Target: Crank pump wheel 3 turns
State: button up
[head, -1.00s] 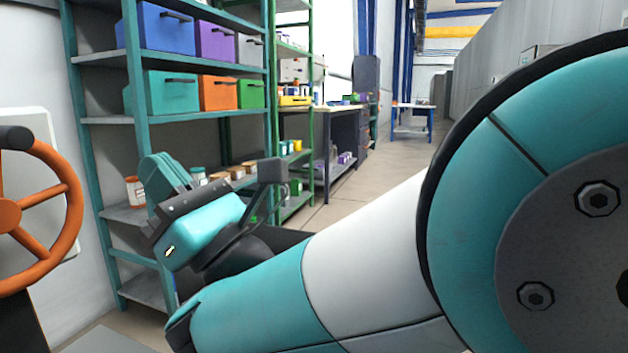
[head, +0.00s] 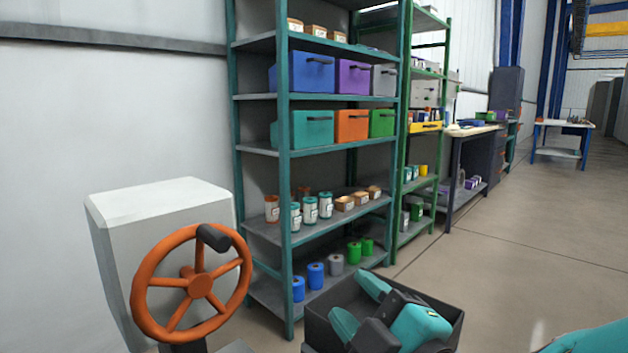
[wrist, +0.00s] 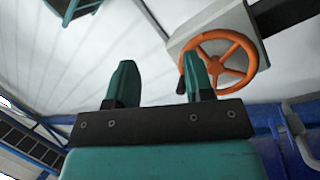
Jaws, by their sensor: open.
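The pump wheel (head: 193,283) is an orange spoked handwheel in front of a pale grey box (head: 165,225) at the lower left of the head view. Its dark crank knob (head: 213,237) is at the top of the rim, slightly right. My gripper (head: 360,305) is teal and dark, at the bottom of the head view, right of the wheel and apart from it. In the wrist view the gripper (wrist: 160,84) has its two fingers spread with nothing between them. The wheel (wrist: 217,61) shows there beyond the right finger, which hides part of its left side.
A teal shelf rack (head: 285,170) with coloured bins and cans stands behind and right of the wheel. A black open bin (head: 448,300) is by my gripper. A green rack and a workbench (head: 470,131) stand farther back. The floor at the right is clear.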

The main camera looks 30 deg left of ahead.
aim_at(223, 244)
jog(key=s+d+r+m+g+p, duration=0.2)
jog(key=s+r+m+g+p, duration=0.35)
jog(key=s+r, duration=0.4)
jog(key=shift+m+g+y, duration=0.35)
jog(key=shift+y, duration=0.15)
jog(key=a+p, duration=0.3)
jog(key=a, duration=0.2)
jog(key=w+a+f+p, duration=0.1)
jog(key=a+p, duration=0.2)
jog(key=a, duration=0.2)
jog(key=a+f+p, duration=0.1)
jog(key=a+p, duration=0.2)
jog(key=a, duration=0.2)
jog(key=shift+w+a+p, duration=0.25)
jog(key=shift+w+p, duration=0.05)
jog(key=shift+w, duration=0.05)
jog(key=shift+w+a+f, duration=0.1)
jog(key=shift+w+a, duration=0.05)
jog(key=shift+a, duration=0.55)
grip_shut()
